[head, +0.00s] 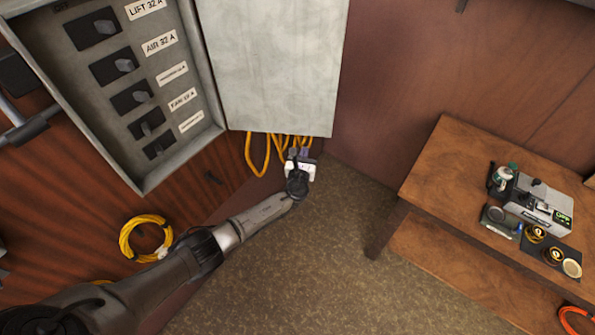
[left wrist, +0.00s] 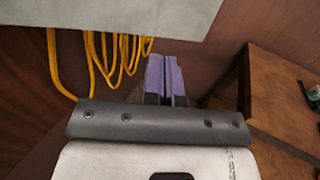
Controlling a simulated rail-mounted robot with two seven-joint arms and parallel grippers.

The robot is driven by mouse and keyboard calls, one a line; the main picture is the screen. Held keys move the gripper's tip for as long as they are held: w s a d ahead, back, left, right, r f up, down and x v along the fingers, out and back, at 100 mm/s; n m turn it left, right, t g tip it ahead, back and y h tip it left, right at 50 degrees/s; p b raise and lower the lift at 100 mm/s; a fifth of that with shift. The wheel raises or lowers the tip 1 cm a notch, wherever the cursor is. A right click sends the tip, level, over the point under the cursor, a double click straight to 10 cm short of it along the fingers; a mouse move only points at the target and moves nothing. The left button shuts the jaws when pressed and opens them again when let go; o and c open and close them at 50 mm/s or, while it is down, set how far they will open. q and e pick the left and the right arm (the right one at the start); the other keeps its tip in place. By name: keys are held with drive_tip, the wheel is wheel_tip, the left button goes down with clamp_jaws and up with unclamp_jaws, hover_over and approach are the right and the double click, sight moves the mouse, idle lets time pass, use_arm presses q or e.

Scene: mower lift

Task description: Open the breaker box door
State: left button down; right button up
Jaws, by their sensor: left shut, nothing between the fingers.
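The breaker box (head: 173,158) is on the wall at the upper left of the head view. Its grey door (head: 275,60) is swung wide open to the right, showing several labelled black switches (head: 118,66) inside. The door's lower edge (left wrist: 130,15) also shows at the top of the left wrist view. My left gripper (head: 298,153) is below the door's lower edge, apart from it as far as I can tell. Its purple fingers (left wrist: 164,75) are together with nothing between them. My right gripper is in neither view.
Yellow cables (head: 265,152) hang behind and below the door. A coiled yellow cable (head: 145,237) hangs on the wooden wall at the left. A wooden table (head: 450,175) with a grey device (head: 538,205) stands at the right. The carpeted floor between is clear.

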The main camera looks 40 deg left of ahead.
use_arm(q)
drive_tip(key=v, duration=0.8)
drive_tip(key=shift+d, duration=0.45)
drive_tip(key=shift+s, duration=0.1)
drive_tip(key=s+d+r+n+g, duration=0.1)
drive_tip(key=s+r+n+g, duration=0.25)
drive_tip(key=n, duration=0.95)
drive_tip(key=s+d+r+n+g, duration=0.2)
drive_tip(key=s+r+n+g, duration=0.15)
drive_tip(key=n, duration=0.85)
drive_tip(key=s+d+r+n+g+h+p, duration=0.15)
drive_tip(key=s+d+h, duration=0.25)
drive_tip(key=s, duration=0.4)
drive_tip(key=s+d+r+n+h+p, duration=0.15)
drive_tip(key=s+d+h, duration=0.25)
drive_tip(key=s, duration=0.4)
drive_tip(key=s+f+g+p, duration=0.1)
drive_tip(key=s+f+g, duration=0.1)
drive_tip(key=s, duration=0.6)
drive_tip(key=s+f+g+p, duration=0.2)
drive_tip(key=s+f, duration=0.1)
drive_tip(key=s, duration=0.5)
drive_tip(key=shift+s+d+f+n, duration=0.15)
drive_tip(key=shift+s+d+n, duration=0.15)
drive_tip(key=shift+n, duration=0.1)
